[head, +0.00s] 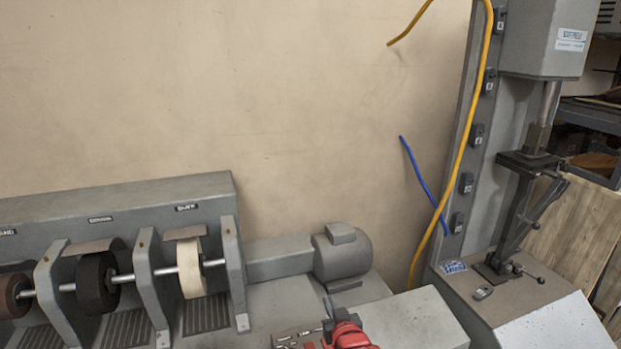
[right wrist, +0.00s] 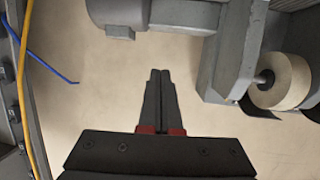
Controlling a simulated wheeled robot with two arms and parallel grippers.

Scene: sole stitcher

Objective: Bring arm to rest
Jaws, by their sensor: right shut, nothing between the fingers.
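My right gripper (head: 329,303) shows at the bottom edge of the head view, a dark tool with red parts, in front of the grey machine bench. In the right wrist view its two dark fingers (right wrist: 159,74) are together, with red pieces at their base. They are shut and hold nothing. Behind the fingertips is only the beige wall. My left gripper is in neither view.
A grinding and buffing machine (head: 120,200) with several wheels stands at left, its motor (head: 341,252) beside it. A tall grey press (head: 545,40) stands at right. A yellow cable (head: 465,140) and a blue cable (head: 416,172) hang by the wall.

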